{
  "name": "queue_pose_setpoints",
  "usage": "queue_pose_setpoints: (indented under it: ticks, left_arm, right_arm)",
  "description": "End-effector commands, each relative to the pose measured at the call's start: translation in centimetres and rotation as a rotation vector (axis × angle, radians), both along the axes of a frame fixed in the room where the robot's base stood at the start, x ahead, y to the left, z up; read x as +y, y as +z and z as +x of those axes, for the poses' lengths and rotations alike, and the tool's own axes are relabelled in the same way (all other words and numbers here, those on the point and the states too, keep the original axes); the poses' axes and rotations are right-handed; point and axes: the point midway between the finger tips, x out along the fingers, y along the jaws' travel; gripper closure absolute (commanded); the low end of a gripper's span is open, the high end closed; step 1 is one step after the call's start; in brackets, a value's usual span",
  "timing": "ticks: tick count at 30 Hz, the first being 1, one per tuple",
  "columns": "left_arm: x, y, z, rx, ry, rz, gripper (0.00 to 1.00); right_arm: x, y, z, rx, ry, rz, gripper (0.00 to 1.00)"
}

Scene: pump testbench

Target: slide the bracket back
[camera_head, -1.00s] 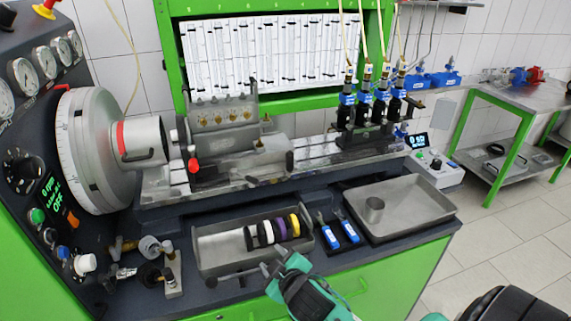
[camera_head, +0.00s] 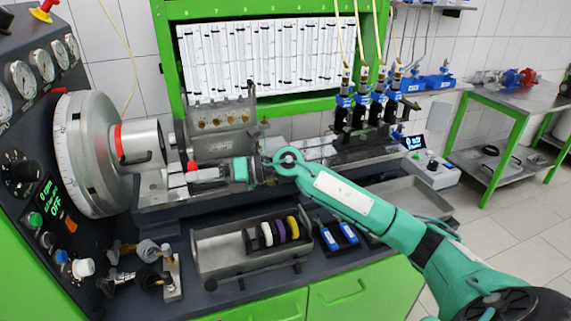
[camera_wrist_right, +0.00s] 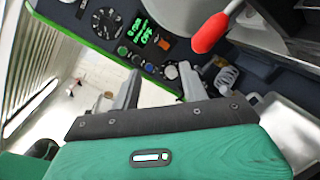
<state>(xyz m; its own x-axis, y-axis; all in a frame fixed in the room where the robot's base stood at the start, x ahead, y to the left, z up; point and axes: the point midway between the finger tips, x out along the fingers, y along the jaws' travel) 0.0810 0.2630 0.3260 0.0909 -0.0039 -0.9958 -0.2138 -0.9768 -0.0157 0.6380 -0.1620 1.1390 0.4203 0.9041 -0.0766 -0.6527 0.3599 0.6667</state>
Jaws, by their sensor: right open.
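I cannot tell whether this block is the bracket meant. A red knob (camera_head: 192,166) on a lever sits at its lower left; the red knob also shows large in the wrist view (camera_wrist_right: 211,33). My right gripper (camera_head: 200,175) points left in front of the block, close to the red knob. Its jaws (camera_wrist_right: 160,85) are open with nothing between them. My left gripper is not in view.
The graduated drum (camera_head: 90,155) and control panel (camera_head: 40,210) lie left. Several blue-and-black injectors (camera_head: 362,110) with hoses stand at the right of the bed.

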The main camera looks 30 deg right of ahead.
Motion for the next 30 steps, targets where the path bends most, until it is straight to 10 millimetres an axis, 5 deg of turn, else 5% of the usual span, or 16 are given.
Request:
queue_pose_setpoints:
  ticks: [5,9,15,18,23,30]
  left_arm:
    - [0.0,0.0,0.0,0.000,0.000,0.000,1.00]
    - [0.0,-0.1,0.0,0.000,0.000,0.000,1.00]
    - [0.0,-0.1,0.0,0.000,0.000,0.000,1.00]
    - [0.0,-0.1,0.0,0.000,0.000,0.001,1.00]
    - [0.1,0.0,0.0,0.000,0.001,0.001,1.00]
    - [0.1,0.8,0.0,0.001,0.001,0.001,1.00]
  right_arm:
    - [-5.7,-0.6,2.0,-0.037,0.043,-0.397,0.56]
    - [-13.1,-0.2,3.1,0.002,0.032,-0.714,0.56]
    - [-23.5,1.9,2.8,0.133,-0.025,-1.050,0.56]
    - [-26.8,2.8,2.1,0.191,-0.047,-1.136,0.56]
    - [-28.7,3.2,1.7,0.234,-0.061,-1.188,0.56]
    - [-28.0,0.2,2.7,0.237,-0.058,-1.188,0.56]
